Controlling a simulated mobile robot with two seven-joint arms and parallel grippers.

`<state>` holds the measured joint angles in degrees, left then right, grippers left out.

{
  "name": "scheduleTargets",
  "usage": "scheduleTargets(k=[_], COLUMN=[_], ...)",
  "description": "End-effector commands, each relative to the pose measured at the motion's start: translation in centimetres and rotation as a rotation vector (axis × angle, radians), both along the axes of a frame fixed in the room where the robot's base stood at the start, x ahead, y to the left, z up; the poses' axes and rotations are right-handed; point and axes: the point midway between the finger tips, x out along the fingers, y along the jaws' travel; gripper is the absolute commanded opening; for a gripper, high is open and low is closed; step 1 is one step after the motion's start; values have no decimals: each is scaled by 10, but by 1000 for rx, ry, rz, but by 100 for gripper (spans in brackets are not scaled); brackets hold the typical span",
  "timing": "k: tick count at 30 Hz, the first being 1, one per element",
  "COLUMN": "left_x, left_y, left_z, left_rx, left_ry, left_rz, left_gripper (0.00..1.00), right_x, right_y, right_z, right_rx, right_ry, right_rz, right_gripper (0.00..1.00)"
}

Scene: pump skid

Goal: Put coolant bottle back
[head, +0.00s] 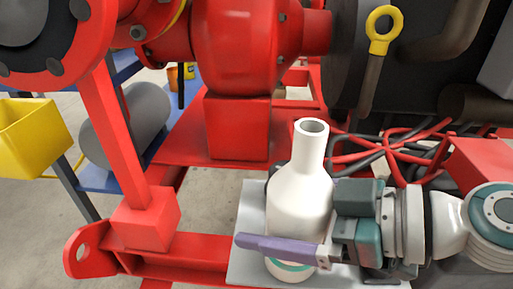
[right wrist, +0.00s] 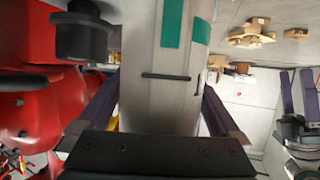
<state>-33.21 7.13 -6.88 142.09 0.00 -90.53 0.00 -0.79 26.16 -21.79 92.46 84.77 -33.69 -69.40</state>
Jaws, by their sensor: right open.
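The coolant bottle (head: 300,198) is white with a narrow open neck and a teal band near its base. It stands upright on a light grey plate (head: 246,215) in the head view. My right gripper (head: 268,240) reaches in from the right at the bottle's lower body. One purple finger passes in front of the bottle; the other is hidden behind it. In the right wrist view the pale bottle (right wrist: 160,100) lies between the two spread purple fingers. Contact cannot be told. My left gripper (right wrist: 297,92) shows only at that view's right edge, its two purple fingers apart and empty.
A red pump (head: 235,50) and red frame post (head: 122,135) stand behind and left of the bottle. Red and black hoses (head: 400,150) lie behind the gripper. A yellow ring handle (head: 381,28) rises at the back. A yellow bin (head: 32,130) is at far left.

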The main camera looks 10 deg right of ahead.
Motion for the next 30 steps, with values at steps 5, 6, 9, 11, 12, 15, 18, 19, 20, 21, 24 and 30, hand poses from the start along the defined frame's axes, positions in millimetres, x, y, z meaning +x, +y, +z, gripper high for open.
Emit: scheduleTargets(k=[5, 6, 9, 11, 12, 15, 18, 19, 20, 21, 24, 30], left_x=[0, 0, 0, 0, 0, 0, 0, 0, 0, 0, 0, 0], left_y=[-1, -1, -2, -2, -2, -3, -2, -2, -2, -2, -2, -1], left_z=[4, 4, 2, 1, 0, -1, -2, -2, -2, -3, -3, -3], left_rx=[-5, -5, -8, -9, -9, -10, -9, -9, -9, -9, -8, -4], left_ry=[0, 0, -1, -1, -1, -1, 0, 0, 0, 0, 0, 1], left_rz=[4, 4, 5, 5, 5, 6, 6, 5, 5, 5, 6, 3], left_gripper=[100, 100, 100, 100, 100, 100, 100, 100, 100, 100, 100, 100], right_x=[-10, -16, -30, -39, -43, -54, -61, -62, -64, -65, -71, -109], right_y=[-14, -20, -38, -48, -55, -68, -78, -81, -82, -84, -83, -49], right_z=[8, 11, 19, 25, 28, 36, 42, 43, 44, 46, 46, 24], right_rx=[-3, -4, -4, -5, -2, -3, 0, -1, 0, 1, 0, -61], right_ry=[2, 2, 3, 3, 4, 2, 3, 2, 2, 1, 11, 145], right_rz=[-1, 1, 0, 4, 0, 4, 0, 0, -1, -1, 13, 93], right_gripper=[100, 100, 100, 100, 100, 100, 100, 100, 100, 100, 100, 100])
